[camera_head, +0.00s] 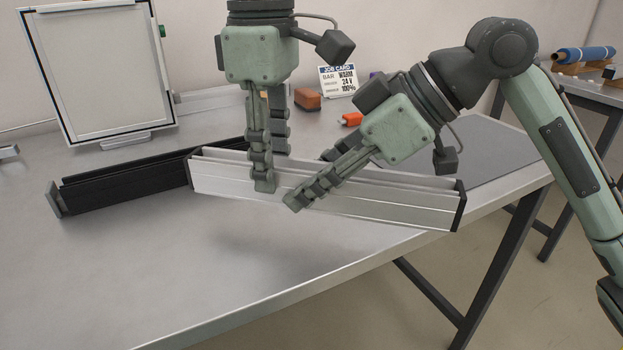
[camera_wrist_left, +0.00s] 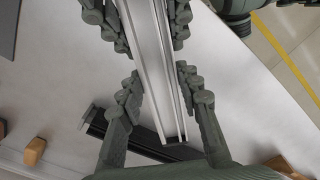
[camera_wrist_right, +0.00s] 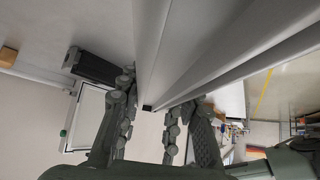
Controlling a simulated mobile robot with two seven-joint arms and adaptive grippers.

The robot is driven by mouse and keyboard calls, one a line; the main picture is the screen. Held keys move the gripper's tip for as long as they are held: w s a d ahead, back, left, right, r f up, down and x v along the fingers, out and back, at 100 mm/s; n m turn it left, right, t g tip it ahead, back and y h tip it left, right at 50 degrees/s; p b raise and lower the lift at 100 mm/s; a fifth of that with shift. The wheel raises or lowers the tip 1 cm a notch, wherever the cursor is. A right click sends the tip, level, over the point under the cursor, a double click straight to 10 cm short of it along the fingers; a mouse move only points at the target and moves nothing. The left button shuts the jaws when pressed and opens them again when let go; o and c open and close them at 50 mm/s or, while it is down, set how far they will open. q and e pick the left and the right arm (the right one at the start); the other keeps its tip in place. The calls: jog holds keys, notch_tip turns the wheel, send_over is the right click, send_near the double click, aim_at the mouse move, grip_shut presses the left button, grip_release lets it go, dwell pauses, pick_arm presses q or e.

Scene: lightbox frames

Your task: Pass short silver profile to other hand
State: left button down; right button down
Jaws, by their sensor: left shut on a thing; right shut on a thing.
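The short silver profile (camera_head: 380,197) is a light metal bar with black end caps, held lengthwise above the table. My left gripper (camera_head: 272,168) comes down from above and is shut on it left of its middle, one finger on each long side. My right gripper (camera_head: 312,180) comes from the right and is shut on it just right of the left gripper. The left wrist view shows the profile (camera_wrist_left: 152,62) running between both pairs of fingers. In the right wrist view the profile (camera_wrist_right: 180,45) fills the upper middle. The far fingers are partly hidden behind the profile.
A black profile (camera_head: 120,184) lies on the table (camera_head: 130,270) behind the silver one's left end. A framed white panel (camera_head: 95,75) stands at the back left. A job card (camera_head: 338,80), a brown block (camera_head: 307,99) and an orange item (camera_head: 351,119) sit behind. The front table is clear.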

pick_arm(q)
jog(key=c, duration=1)
grip_release()
